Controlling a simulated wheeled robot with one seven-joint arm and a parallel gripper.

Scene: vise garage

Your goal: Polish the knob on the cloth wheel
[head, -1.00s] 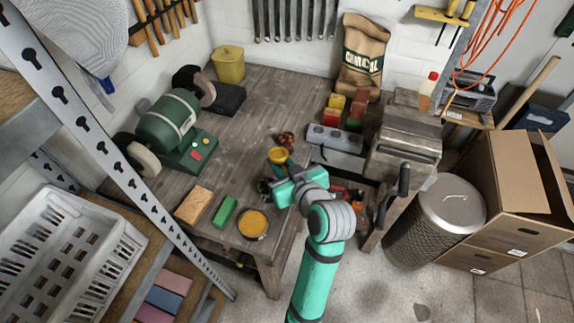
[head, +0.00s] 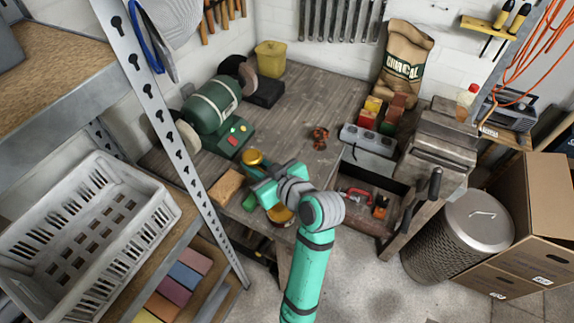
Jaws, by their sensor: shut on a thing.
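The knob (head: 252,157), round and brass-coloured, is held upright at the tip of my gripper (head: 257,170), which is shut on it above the front part of the bench. A green bench grinder (head: 212,105) stands at the back left of the bench, with red and green buttons on its base. The pale wheel (head: 158,126) at its near left end looks like the cloth wheel; the shelf post partly hides it. A darker wheel (head: 243,67) is at its far end. The knob is right of and in front of the grinder, apart from both wheels.
A wooden block (head: 226,186), a green bar (head: 249,203) and a tin of yellow paste (head: 281,214), partly covered by my gripper, lie at the front edge. A perforated shelf post (head: 180,155) rises at the left. The bench middle (head: 300,105) is mostly clear.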

